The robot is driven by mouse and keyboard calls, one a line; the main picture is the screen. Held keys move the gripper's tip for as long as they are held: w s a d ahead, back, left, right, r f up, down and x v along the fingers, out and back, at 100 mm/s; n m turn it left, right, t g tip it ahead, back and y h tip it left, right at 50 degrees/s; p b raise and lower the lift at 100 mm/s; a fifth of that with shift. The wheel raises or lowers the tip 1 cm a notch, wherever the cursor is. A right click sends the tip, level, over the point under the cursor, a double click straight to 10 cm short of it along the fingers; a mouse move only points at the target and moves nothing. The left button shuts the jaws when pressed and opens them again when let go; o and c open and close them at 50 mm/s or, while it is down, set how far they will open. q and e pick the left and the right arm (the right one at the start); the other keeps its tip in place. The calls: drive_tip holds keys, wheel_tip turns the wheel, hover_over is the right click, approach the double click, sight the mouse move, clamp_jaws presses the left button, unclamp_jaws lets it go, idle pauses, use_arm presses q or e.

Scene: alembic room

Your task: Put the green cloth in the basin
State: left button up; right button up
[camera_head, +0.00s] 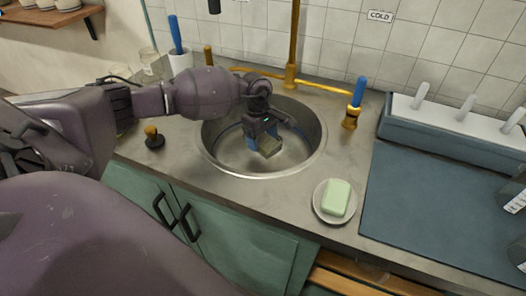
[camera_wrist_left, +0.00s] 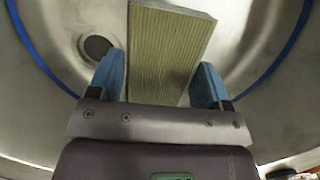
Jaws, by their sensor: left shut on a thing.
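My left gripper (camera_head: 262,148) reaches in from the left and hangs inside the round steel basin (camera_head: 309,128). It is shut on the green cloth (camera_head: 271,149), a flat, stiff-looking rectangular piece with a ribbed olive-green face. The left wrist view shows the cloth (camera_wrist_left: 165,50) between the two blue fingers (camera_wrist_left: 160,85), with the basin's floor and its round drain (camera_wrist_left: 97,47) behind it. I cannot tell whether the cloth touches the basin floor. My right gripper does not show.
A pale green soap bar (camera_head: 336,197) lies on a white dish (camera_head: 320,213) right of the basin. A brass tap (camera_head: 291,73) with a blue-handled valve (camera_head: 358,92) stands behind. A black stopper with a wooden knob (camera_head: 153,137) sits left. A blue mat (camera_head: 420,215) and rack lie right.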

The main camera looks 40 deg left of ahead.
sight(263, 159)
use_arm(q)
wheel_tip(263, 159, down, 5)
drive_tip(key=shift+f+b, duration=0.1)
drive_tip(key=shift+b, duration=0.3)
drive_tip(key=shift+f, duration=0.5)
drive_tip(key=o, duration=0.9)
drive_tip(key=shift+r, duration=0.1)
